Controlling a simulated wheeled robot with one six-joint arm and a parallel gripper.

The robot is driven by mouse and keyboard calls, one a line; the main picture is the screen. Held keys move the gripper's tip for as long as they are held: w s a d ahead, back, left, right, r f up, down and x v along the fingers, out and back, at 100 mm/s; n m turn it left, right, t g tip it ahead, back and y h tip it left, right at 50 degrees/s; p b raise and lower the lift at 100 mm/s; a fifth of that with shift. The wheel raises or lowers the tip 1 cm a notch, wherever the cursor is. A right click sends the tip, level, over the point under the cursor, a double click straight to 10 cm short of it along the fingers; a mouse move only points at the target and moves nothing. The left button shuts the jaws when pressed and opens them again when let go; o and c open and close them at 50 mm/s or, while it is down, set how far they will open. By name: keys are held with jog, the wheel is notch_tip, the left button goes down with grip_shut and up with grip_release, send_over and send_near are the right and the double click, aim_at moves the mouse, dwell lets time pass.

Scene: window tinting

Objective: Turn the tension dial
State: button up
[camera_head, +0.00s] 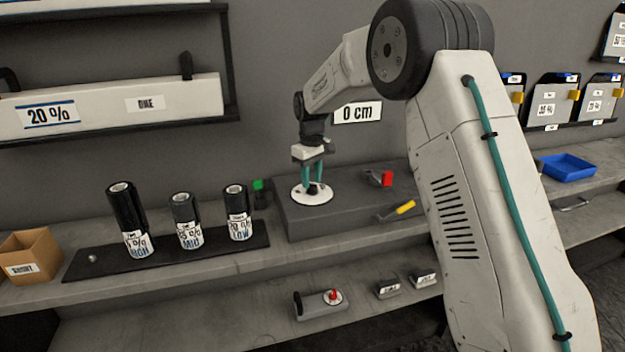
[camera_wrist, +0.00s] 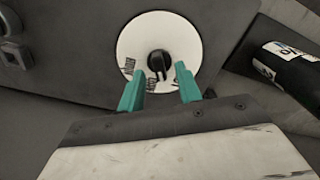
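The tension dial is a round white disc (camera_head: 300,198) with a black knob on the grey raised block (camera_head: 350,222) in the head view. In the wrist view the disc (camera_wrist: 187,38) carries small printed labels, and its black knob (camera_wrist: 159,63) is upright at its middle. My gripper (camera_head: 313,183) points down over the dial. In the wrist view its teal fingers (camera_wrist: 159,74) stand apart, one on each side of the knob, with a gap to it on both sides. The gripper holds nothing. In the head view the fingers partly hide the knob.
Several black film rolls (camera_head: 187,222) stand on a dark tray (camera_head: 85,262) left of the block. A red-tipped part (camera_head: 387,179), a yellow-handled tool (camera_head: 404,208) and a green button (camera_head: 258,184) are near the dial. A cardboard box (camera_head: 30,257) is at far left, a blue tray (camera_head: 567,167) at right.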

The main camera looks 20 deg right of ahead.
jog(key=shift+d+f, duration=0.1)
jog(key=shift+f, duration=0.45)
jog(key=shift+c, duration=0.3)
grip_shut()
jog(key=shift+m, duration=2.9)
